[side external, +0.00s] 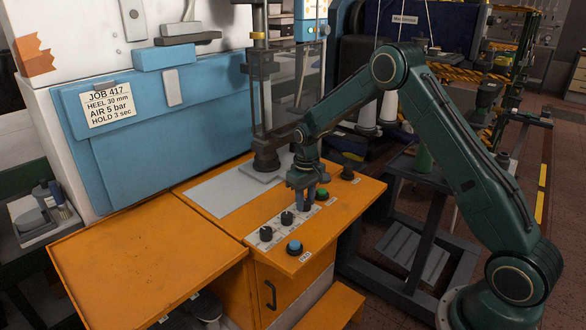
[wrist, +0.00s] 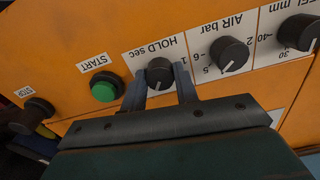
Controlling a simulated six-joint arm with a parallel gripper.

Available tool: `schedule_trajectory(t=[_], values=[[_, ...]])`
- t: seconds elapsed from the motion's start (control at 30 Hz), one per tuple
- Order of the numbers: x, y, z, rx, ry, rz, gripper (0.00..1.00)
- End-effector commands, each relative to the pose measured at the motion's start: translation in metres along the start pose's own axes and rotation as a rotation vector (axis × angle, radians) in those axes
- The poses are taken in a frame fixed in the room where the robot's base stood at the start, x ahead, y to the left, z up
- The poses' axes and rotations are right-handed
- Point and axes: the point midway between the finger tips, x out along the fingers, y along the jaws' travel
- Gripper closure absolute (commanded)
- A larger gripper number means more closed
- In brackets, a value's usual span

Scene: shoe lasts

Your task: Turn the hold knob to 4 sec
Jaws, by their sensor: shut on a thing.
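The hold knob (wrist: 159,74) is black and round, on a white plate marked HOLD sec that reads upside down in the wrist view. My gripper (wrist: 160,92) is shut on it, one finger on each side. The knob's white line points down and slightly left in that view. A figure 1 shows at the plate's right; the fingers hide most of the other scale marks. In the side view my gripper (side external: 309,194) reaches down to the far end of the row of knobs and hides the hold knob.
The air knob (wrist: 229,54) and heel knob (wrist: 298,33) are beside it. The green start button (wrist: 106,87) and black stop button (wrist: 38,113) are on the other side. A blue button (side external: 294,246) is near the front edge. A job card (side external: 107,103) reads HOLD 3 sec.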

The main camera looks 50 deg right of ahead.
Motion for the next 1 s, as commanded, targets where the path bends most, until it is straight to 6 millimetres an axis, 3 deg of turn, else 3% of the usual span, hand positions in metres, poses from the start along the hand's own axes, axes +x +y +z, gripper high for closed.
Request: schedule_trajectory(t=[0.3,0.77,0.8,0.9,1.0], values=[[-0.0007,0.0,-0.0003,0.138,0.001,0.0,0.93],[-0.0009,0.0,-0.0005,0.156,0.002,0.0,0.93],[-0.0009,0.0,-0.0005,0.156,0.002,0.0,0.64],[-0.0007,0.0,-0.0004,0.156,0.001,0.0,0.48],[-0.0005,0.0,-0.0003,0.155,0.001,0.0,0.48]])
